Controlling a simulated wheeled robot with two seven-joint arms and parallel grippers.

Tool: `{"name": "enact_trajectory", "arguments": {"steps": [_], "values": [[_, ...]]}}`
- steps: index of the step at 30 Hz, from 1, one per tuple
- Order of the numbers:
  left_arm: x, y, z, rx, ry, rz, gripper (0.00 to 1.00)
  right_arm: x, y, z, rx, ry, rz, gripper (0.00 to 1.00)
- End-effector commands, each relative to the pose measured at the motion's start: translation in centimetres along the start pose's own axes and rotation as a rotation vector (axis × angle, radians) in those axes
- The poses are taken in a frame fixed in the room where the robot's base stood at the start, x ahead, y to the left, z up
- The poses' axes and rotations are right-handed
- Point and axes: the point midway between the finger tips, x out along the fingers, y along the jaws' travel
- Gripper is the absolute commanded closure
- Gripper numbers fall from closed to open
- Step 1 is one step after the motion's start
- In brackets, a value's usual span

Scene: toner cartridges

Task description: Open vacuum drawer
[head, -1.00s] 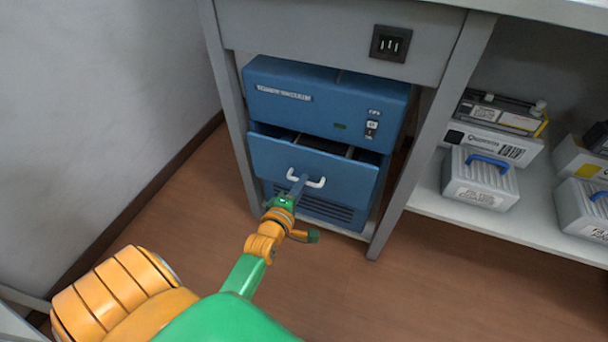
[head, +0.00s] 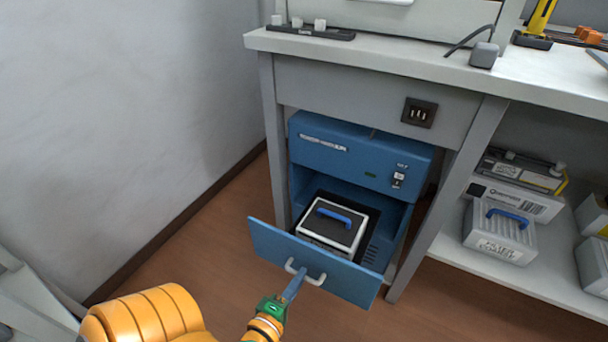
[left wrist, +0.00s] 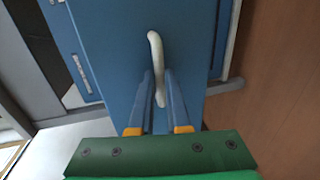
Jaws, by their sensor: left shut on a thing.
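The blue vacuum unit (head: 340,150) stands under the workbench. Its drawer (head: 343,276) is pulled well out, and inside it sits a white box with a dark top and a blue handle (head: 334,228). The white drawer handle (head: 318,280) is on the drawer front. My left gripper (head: 296,282) is shut on this handle. In the left wrist view the fingers lie on both sides of the white handle (left wrist: 155,60), against the blue drawer front (left wrist: 110,40). My right gripper is in neither view.
The workbench (head: 400,62) is above the unit, with a grey leg (head: 440,200) close on its right. A grey wall (head: 130,120) is on the left. Brown floor (head: 215,235) lies clear between.

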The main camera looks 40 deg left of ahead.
Motion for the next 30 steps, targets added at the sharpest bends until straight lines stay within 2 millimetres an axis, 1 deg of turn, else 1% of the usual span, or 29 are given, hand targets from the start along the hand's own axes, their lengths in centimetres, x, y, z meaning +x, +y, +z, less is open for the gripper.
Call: {"name": "enact_trajectory", "arguments": {"steps": [3,6,17,18,21,28,30], "values": [[-0.65,-0.13,0.01,0.001,-0.001,-0.002,1.0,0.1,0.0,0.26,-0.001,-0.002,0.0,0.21],[-0.88,-0.21,0.02,0.001,-0.001,-0.001,1.0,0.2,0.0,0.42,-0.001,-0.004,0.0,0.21],[-0.95,-0.24,0.02,0.0,-0.001,-0.001,1.0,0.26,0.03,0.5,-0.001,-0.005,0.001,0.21],[-0.95,-0.24,0.02,0.0,-0.001,-0.001,0.8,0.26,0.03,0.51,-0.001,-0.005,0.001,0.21],[-0.94,-0.24,0.02,0.0,-0.001,-0.001,0.55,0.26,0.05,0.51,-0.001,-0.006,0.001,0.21],[-0.94,-0.22,0.01,0.0,0.0,0.0,0.55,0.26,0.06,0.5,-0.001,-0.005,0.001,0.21],[-1.2,-0.18,0.01,0.001,0.0,-0.001,0.55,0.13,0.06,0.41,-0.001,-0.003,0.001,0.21]]}}
